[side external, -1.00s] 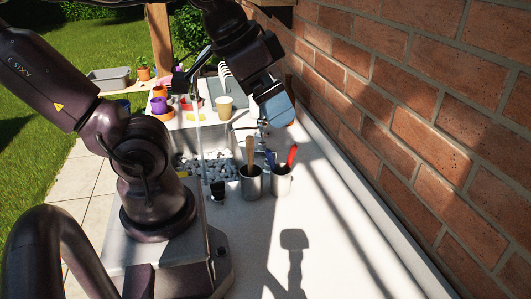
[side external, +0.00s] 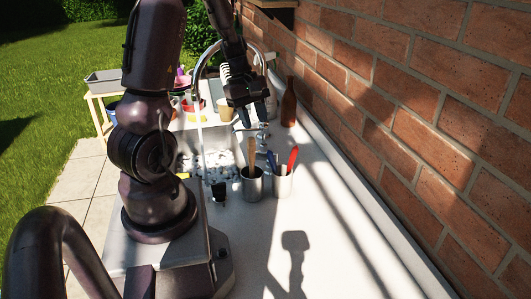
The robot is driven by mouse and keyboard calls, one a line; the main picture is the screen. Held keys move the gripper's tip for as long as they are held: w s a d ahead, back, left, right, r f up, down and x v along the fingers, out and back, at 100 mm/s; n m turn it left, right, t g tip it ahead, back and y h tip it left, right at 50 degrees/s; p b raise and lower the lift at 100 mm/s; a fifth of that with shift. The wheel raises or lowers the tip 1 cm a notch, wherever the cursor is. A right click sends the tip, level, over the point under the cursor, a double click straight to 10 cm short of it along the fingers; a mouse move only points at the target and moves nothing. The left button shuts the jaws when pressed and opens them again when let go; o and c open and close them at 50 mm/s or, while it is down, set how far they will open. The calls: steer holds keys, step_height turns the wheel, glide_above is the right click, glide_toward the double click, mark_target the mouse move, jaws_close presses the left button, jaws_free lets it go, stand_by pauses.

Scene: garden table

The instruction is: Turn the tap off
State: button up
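The tap's curved metal spout (side external: 199,62) arches over the sink (side external: 207,158). A thin pale stream of water (side external: 199,125) falls from it into the sink. Shiny metal at the tap's base and handle (side external: 263,130) shows just below my gripper; the handle's exact position is too small to tell. My gripper (side external: 255,122) points down, with its two fingers apart and nothing seen between them. It hangs close above the tap's base; I cannot tell whether it touches. My gripper and arm hide part of the tap.
A brown bottle (side external: 289,103) stands behind, near the brick wall (side external: 430,110). A pale cup (side external: 225,109) and other crockery are beyond the sink. The front counter (side external: 330,250) is clear.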

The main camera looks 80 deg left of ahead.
mark_target(264, 158)
steer(key=a+f+n+t, duration=0.2)
steer(key=a+f+n, duration=0.2)
steer(key=a+n, duration=0.5)
steer(key=shift+n+y, duration=0.4)
steer(key=shift+n, duration=0.2)
steer(key=x, duration=1.2)
steer(key=shift+w+d+f, duration=0.1)
steer(key=shift+w+d, duration=0.05)
steer(key=shift+d, duration=0.3)
jaws_close()
